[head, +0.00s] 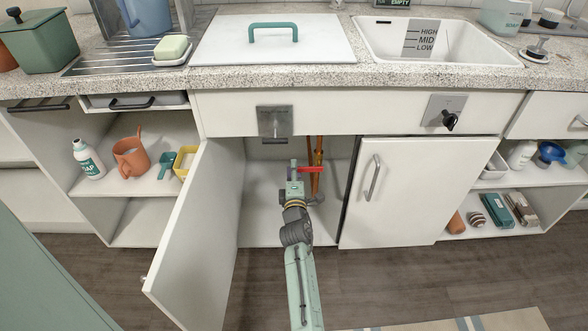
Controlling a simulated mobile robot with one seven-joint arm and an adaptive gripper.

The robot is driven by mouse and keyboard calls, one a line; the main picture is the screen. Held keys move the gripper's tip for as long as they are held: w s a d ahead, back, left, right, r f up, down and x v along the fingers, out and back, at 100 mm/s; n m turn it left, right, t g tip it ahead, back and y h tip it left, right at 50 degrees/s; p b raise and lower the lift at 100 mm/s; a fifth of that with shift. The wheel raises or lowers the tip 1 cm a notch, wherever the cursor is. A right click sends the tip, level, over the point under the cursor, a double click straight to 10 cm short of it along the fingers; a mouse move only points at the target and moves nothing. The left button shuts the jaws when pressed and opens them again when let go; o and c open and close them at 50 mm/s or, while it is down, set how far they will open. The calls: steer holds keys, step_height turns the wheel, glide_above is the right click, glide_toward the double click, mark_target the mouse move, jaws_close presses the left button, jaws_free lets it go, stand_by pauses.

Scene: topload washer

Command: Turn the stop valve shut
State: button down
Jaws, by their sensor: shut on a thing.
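The stop valve's red lever (313,169) shows inside the open cabinet under the counter, lying about level across copper-coloured pipes (315,148). My gripper (293,170) reaches into the cabinet from below and is shut on the left part of the red lever. The fingers and the valve body are small and partly hidden by my arm, so the exact hold is hard to make out.
The cabinet's left door (195,235) stands open to the left of my arm. The right door (388,193) is closed. A grey plate with a lever (274,123) is mounted above the opening. Open shelves with small objects flank the cabinet.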

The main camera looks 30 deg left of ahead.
steer(key=shift+r, duration=0.1)
steer(key=c, duration=1.5)
jaws_free()
steer(key=v, duration=1.2)
